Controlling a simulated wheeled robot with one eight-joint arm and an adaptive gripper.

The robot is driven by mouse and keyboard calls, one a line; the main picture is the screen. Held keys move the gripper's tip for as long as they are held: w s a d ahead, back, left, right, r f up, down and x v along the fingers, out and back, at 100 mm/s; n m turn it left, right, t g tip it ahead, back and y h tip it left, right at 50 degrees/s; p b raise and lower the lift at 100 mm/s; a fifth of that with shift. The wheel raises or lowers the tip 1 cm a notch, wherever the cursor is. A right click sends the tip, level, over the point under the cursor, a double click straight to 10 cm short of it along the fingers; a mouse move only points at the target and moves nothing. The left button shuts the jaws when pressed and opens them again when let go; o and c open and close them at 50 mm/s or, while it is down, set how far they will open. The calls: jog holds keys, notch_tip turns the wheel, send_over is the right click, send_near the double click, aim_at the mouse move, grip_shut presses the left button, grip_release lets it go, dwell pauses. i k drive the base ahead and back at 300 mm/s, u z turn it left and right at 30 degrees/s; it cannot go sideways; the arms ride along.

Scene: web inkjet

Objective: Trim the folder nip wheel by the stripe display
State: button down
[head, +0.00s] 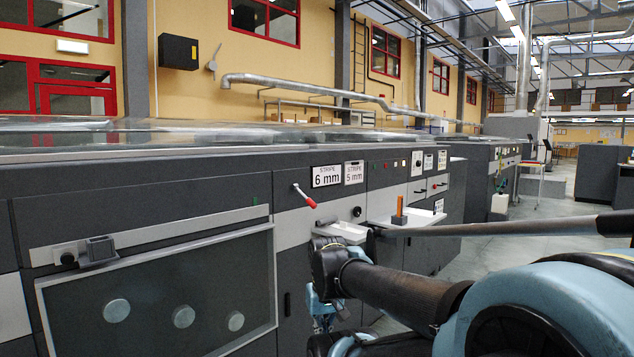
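Two stripe display plates are on the dark machine front in the head view: "STRIPE 6 mm" (326,176) and "STRIPE 5 mm" (354,172). A small black round knob (357,212) sits below them. I cannot tell whether it is the nip wheel. A lever with a red grip (304,196) sticks out left of the plates. My arm reaches in from the lower right, and its dark far end (328,262) is in front of the panel, below the displays. My gripper's fingers cannot be made out there, nor whether they hold anything.
A white shelf (345,234) juts from the machine behind my arm's end. Another pale shelf (418,219) carries an orange upright piece (400,206). A framed window panel with round discs (160,300) fills the left front. Open floor (550,213) lies to the right.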

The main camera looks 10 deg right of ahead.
aim_at(357, 212)
jog(key=u, duration=0.1)
jog(key=k, duration=1.3)
jog(key=z, duration=0.55)
jog(key=i, duration=1)
jog(key=u, duration=0.05)
